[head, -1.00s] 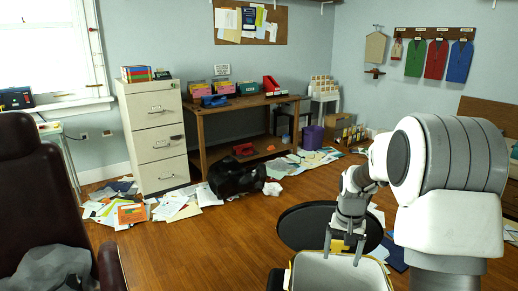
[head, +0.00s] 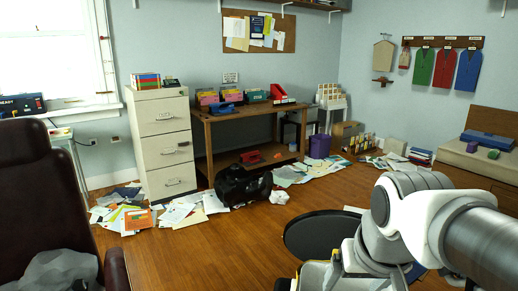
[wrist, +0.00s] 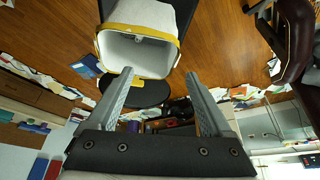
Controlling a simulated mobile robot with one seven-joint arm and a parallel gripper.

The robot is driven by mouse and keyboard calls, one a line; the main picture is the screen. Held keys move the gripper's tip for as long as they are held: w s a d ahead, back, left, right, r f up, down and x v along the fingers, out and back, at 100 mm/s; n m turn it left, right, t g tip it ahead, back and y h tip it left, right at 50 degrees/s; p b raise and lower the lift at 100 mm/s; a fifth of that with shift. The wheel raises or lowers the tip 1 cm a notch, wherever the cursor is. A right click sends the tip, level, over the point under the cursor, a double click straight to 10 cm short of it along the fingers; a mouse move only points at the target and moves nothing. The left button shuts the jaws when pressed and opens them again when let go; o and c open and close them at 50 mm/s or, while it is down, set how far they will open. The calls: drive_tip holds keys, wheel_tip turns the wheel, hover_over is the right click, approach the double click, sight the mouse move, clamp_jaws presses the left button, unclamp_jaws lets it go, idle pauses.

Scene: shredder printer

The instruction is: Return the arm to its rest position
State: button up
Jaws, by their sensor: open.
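My arm (head: 420,215) is in the lower right of the head view, folded low in front of my body. My gripper (wrist: 158,75) shows in the wrist view with its two grey fingers spread wide and nothing between them. In the head view the fingers are hidden or cut off behind the arm. Beyond the fingertips in the wrist view is a white bin (wrist: 117,46) with a yellow rim, open and with an empty-looking interior.
A dark chair (head: 40,180) stands at the left. A filing cabinet (head: 162,145), a wooden desk (head: 207,150) and a black bag (head: 240,186) are farther back. Papers (head: 180,213) litter the floor near them. Open wooden floor (head: 200,255) lies left of the bin.

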drive_tip(key=s+a+n+t, duration=0.1)
drive_tip(key=s, duration=0.4)
wheel_tip(320, 180, up, 19)
drive_tip(key=p, duration=1.9)
drive_tip(key=shift+s+f, duration=0.15)
drive_tip(key=shift+f, duration=0.05)
drive_tip(key=shift+d, duration=0.1)
